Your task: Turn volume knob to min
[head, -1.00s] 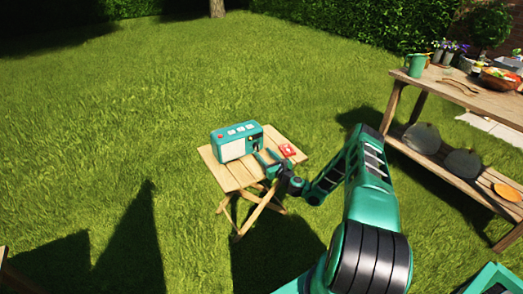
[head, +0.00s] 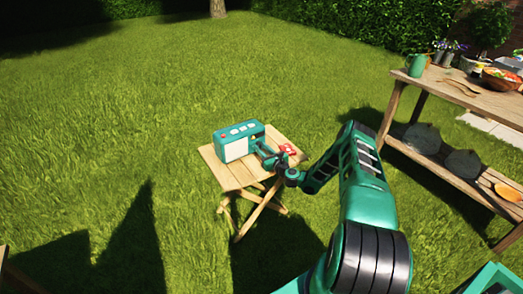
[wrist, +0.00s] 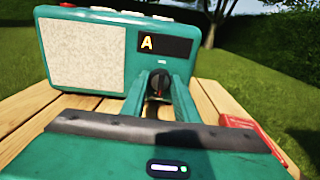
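A teal radio (head: 238,141) stands upright on the small wooden folding table (head: 226,176). In the wrist view the radio (wrist: 118,66) shows a pale speaker panel (wrist: 85,54) and a dark display (wrist: 165,46) with a lit orange "A". Below the display is a dark round knob (wrist: 158,84) with a small orange-red mark. My gripper (wrist: 159,85) has one finger on each side of the knob, close against it, and looks shut on it. In the head view my gripper (head: 264,155) is against the radio's right part, and the knob is hidden there.
A red object (head: 288,149) lies on the table right of my gripper; it also shows in the wrist view (wrist: 245,132). A large wooden bench (head: 435,87) with pots and bowls stands at right. Open lawn surrounds the folding table.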

